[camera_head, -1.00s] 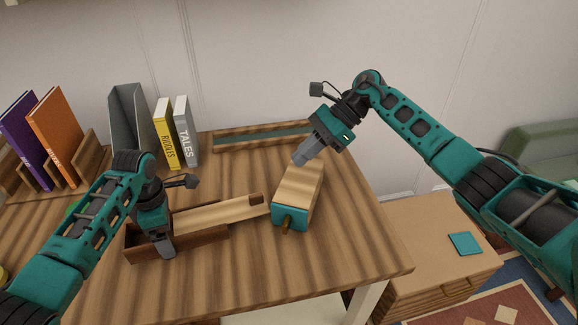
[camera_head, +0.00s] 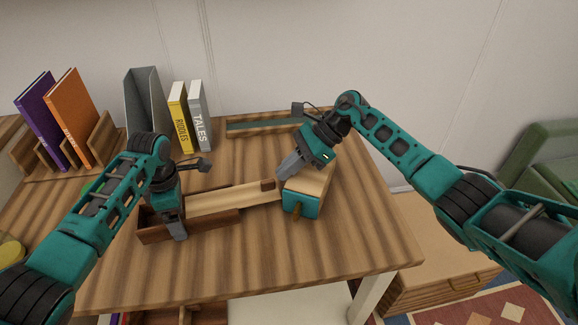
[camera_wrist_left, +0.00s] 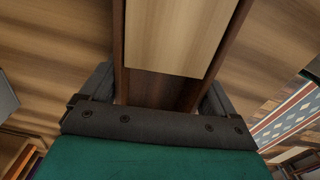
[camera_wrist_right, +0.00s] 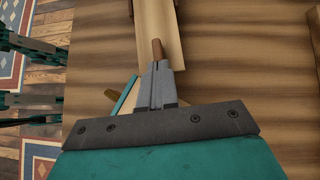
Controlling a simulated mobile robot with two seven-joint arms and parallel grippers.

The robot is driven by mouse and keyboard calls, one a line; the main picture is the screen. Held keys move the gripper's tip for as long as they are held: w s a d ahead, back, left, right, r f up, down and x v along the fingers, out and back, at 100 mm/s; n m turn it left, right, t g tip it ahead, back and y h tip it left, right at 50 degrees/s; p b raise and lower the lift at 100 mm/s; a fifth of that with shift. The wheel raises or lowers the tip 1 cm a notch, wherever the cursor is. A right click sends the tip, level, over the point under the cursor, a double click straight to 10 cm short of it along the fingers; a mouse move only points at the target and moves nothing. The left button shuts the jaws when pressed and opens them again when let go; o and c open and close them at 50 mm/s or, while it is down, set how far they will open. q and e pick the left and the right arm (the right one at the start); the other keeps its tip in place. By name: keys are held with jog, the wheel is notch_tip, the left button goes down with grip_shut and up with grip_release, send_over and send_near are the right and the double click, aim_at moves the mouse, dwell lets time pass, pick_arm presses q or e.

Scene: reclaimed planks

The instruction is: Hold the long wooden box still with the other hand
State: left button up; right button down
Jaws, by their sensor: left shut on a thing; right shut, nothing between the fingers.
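The long wooden box (camera_head: 215,222) is dark brown and lies on the table, with a pale lid (camera_head: 235,198) extending out past its right end. My left gripper (camera_head: 177,227) is shut on the box near its left part; in the left wrist view its fingers straddle the dark side walls (camera_wrist_left: 119,50). A small brown block (camera_head: 268,185) stands at the lid's right end. My right gripper (camera_head: 283,174) is shut and empty, just above and right of that block. In the right wrist view the fingertips (camera_wrist_right: 157,68) appear close to the brown block (camera_wrist_right: 156,48); I cannot tell whether they touch.
A teal-and-wood box (camera_head: 301,204) with a brown peg stands beside the lid's right end, below my right gripper. Behind are a grey file holder (camera_head: 146,105), upright books (camera_head: 180,118) and a shallow tray (camera_head: 262,126). The table front (camera_head: 250,260) is clear.

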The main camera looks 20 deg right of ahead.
send_over(242, 195)
dwell(0.4)
jog(key=v, duration=1)
jog(key=shift+r, duration=0.1)
pick_arm(q)
jog(key=o, duration=0.9)
